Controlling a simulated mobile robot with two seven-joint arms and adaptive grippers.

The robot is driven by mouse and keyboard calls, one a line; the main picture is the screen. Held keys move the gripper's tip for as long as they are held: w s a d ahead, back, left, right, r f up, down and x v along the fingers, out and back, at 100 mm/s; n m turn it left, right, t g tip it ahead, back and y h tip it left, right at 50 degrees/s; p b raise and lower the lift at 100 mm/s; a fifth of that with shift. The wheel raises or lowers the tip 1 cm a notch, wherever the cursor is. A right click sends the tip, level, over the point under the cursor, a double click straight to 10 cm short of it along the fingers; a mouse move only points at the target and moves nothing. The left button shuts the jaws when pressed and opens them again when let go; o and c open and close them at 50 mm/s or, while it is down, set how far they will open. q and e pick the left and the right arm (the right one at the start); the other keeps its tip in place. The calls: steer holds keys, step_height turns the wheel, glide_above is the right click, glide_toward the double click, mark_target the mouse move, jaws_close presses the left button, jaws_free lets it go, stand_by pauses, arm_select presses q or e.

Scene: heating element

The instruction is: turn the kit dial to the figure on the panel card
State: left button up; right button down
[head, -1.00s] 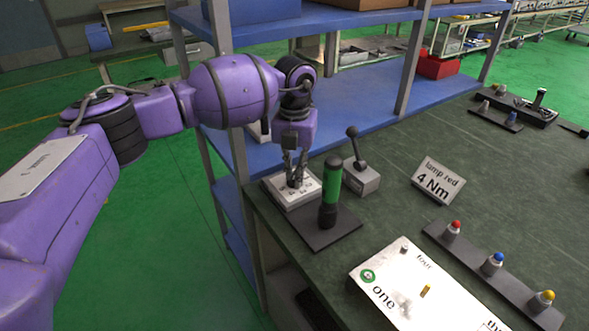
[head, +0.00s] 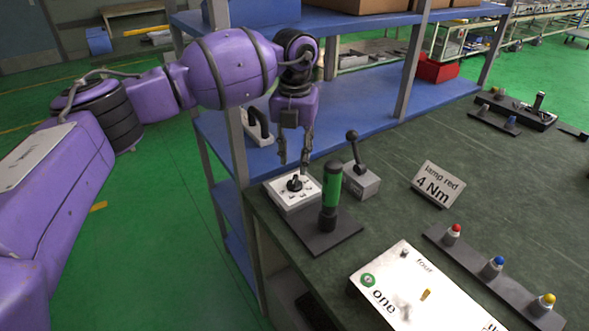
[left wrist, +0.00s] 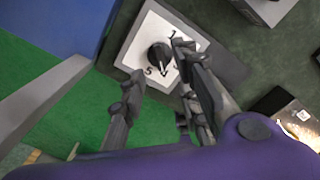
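The kit dial is a black knob (head: 294,183) on a white square plate (head: 308,196) at the table's near left corner. In the left wrist view, the knob (left wrist: 159,56) has figures around it; 1 and 5 can be read. A pale mark on the knob points down the picture, just right of the 5; its exact setting is hard to tell. My left gripper (head: 293,162) is open and empty above the dial, fingers apart from it. The card (head: 438,184) reads "lamp red 4 Nm". My right gripper is out of view.
A green-handled tool (head: 331,184) stands upright just right of the dial. A grey box with a black lever (head: 360,181) is behind it. A white panel (head: 385,280) and a strip with red, blue and yellow lamps (head: 475,257) lie to the right. Blue shelves (head: 340,110) stand behind.

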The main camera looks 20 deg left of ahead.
mark_target(295, 179)
arm_select(q)
step_height(295, 179, up, 6)
stand_by(0.6)
